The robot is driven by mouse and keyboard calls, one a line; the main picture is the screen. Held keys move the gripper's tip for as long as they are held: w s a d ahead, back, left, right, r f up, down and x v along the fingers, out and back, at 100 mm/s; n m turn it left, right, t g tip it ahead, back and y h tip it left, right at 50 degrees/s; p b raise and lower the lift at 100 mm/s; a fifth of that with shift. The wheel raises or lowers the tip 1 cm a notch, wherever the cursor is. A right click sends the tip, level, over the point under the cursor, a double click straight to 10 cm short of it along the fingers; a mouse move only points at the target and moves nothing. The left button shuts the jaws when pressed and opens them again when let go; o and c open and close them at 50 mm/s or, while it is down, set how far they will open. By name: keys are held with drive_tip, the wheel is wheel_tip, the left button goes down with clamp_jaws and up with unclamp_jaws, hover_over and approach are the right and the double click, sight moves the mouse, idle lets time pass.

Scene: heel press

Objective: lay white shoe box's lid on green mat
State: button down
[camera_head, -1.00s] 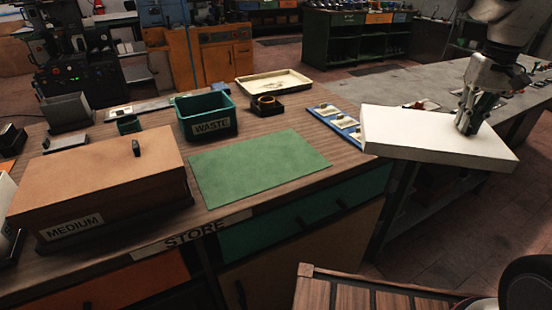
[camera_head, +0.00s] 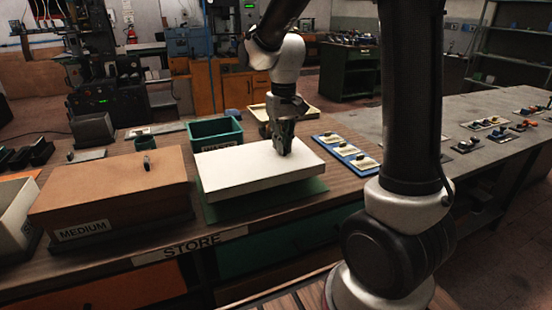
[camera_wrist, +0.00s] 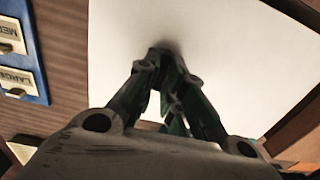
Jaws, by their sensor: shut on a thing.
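The white shoe box's lid (camera_head: 245,168) is a flat white slab in the head view, level or nearly so, over the green mat (camera_head: 312,187). The mat shows only along the lid's front and right edges; the rest is hidden. I cannot tell whether the lid touches the mat or hangs just above it. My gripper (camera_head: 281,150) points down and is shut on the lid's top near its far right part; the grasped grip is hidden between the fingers. In the wrist view the lid (camera_wrist: 225,50) fills the area beyond my fingertips (camera_wrist: 165,55).
A brown box marked MEDIUM (camera_head: 110,185) stands left of the mat. A green WASTE bin (camera_head: 215,133) and a cream tray (camera_head: 260,112) stand behind. A blue label board (camera_head: 345,150) lies close to the right. A white open box (camera_head: 14,215) is at far left.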

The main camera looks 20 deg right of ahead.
sight(282, 156)
drive_tip(key=shift+f, duration=2.15)
drive_tip(key=shift+f, duration=0.1)
drive_tip(key=c, duration=1.5)
unclamp_jaws()
wheel_tip(282, 156, up, 12)
drive_tip(key=shift+d+f, duration=0.15)
drive_tip(key=s+d+r+t, duration=0.1)
drive_tip(key=s+d, duration=0.1)
drive_tip(key=s, duration=0.5)
drive_tip(key=s+d+r+t, duration=0.1)
drive_tip(key=s+d+t, duration=0.1)
drive_tip(key=s, duration=0.5)
drive_tip(key=s+d+r+t, duration=0.1)
drive_tip(key=s+d, duration=0.1)
drive_tip(key=s, duration=0.5)
drive_tip(key=shift+s+d+r, duration=0.1)
drive_tip(key=shift+s+r, duration=0.05)
